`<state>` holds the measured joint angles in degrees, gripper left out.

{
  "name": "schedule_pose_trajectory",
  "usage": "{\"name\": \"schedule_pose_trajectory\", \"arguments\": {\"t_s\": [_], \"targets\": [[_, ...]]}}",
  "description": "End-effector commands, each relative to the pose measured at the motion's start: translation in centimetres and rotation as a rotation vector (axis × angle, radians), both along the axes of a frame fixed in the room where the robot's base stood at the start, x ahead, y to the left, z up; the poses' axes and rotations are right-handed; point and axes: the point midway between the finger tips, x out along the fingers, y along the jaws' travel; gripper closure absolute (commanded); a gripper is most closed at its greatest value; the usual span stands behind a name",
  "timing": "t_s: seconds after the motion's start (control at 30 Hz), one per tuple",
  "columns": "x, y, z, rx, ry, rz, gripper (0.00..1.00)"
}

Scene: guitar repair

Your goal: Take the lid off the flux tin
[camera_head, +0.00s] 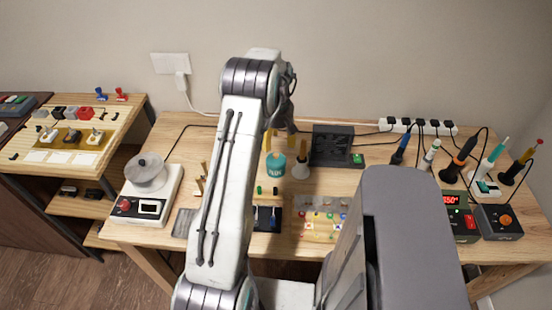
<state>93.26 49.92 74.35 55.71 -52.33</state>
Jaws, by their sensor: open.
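The flux tin (276,166) is a small round teal tin with a pale label, standing on the wooden bench near the middle, just right of my arm. Its top is partly hard to make out at this size, and I cannot tell the lid apart from the body. My gripper (279,142) is above the tin, with its two yellowish fingertips apart. It looks open and empty. I cannot tell whether the fingertips touch the tin.
Several soldering irons (459,160) stand at right. A white unit with a metal pot (147,172) is at left. A parts mat (320,222) lies in front.

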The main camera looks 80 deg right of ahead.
Motion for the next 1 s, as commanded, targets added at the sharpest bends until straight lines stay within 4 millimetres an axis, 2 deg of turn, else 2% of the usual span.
{"name": "schedule_pose_trajectory", "arguments": {"t_s": [0.17, 0.53, 0.93, 1.0], "targets": [[0.0, 0.1, -1.3, 0.002, -0.001, 0.0, 0.39], [0.1, 0.2, -5.3, 0.003, 0.0, 0.0, 0.39], [0.1, 0.1, -5.9, 0.0, 0.0, 0.0, 0.39], [0.1, 0.1, -5.9, 0.0, 0.0, 0.0, 0.45]]}}
